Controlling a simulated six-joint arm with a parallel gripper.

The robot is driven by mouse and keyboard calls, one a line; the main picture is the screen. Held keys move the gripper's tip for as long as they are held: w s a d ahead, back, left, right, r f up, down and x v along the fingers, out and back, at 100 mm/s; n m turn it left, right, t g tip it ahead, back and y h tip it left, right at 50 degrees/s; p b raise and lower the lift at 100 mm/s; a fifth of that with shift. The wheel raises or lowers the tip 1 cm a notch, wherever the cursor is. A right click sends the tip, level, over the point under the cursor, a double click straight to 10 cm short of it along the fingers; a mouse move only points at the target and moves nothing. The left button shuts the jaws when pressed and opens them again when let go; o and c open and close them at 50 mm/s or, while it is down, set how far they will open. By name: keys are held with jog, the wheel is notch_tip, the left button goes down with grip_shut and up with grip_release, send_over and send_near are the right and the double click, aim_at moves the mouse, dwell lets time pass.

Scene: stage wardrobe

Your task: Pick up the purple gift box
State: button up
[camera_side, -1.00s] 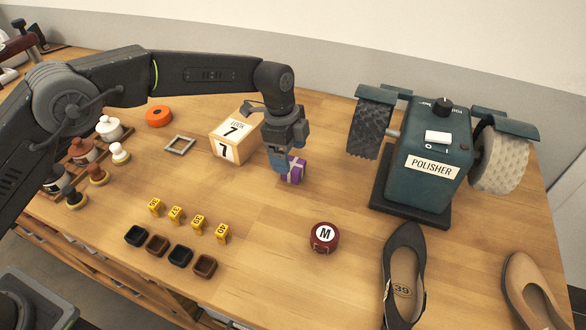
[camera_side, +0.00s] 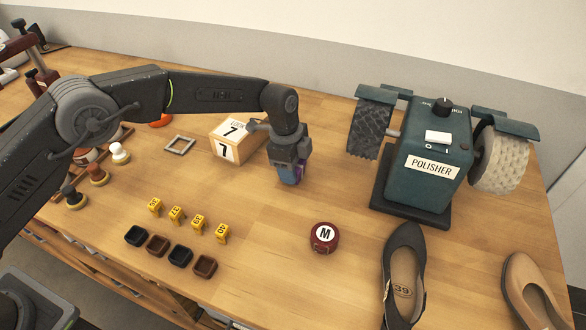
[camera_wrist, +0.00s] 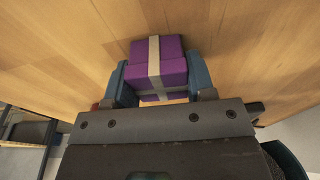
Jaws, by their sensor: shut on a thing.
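The purple gift box (camera_wrist: 158,65) with a pale ribbon sits between the two blue-grey fingers of my gripper (camera_wrist: 160,85) in the wrist view. The fingers are shut on its sides. In the side view my gripper (camera_side: 288,175) points down over the wooden table, right of the box marked 7. There the gift box (camera_side: 299,173) is mostly hidden behind the fingers, with only a sliver of purple showing. I cannot tell whether it touches the table.
The box marked 7 (camera_side: 235,141) stands close left of my gripper. The teal polisher (camera_side: 427,160) stands to the right.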

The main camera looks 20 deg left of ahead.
jog(key=shift+c, duration=1.1)
jog(key=shift+r, duration=0.1)
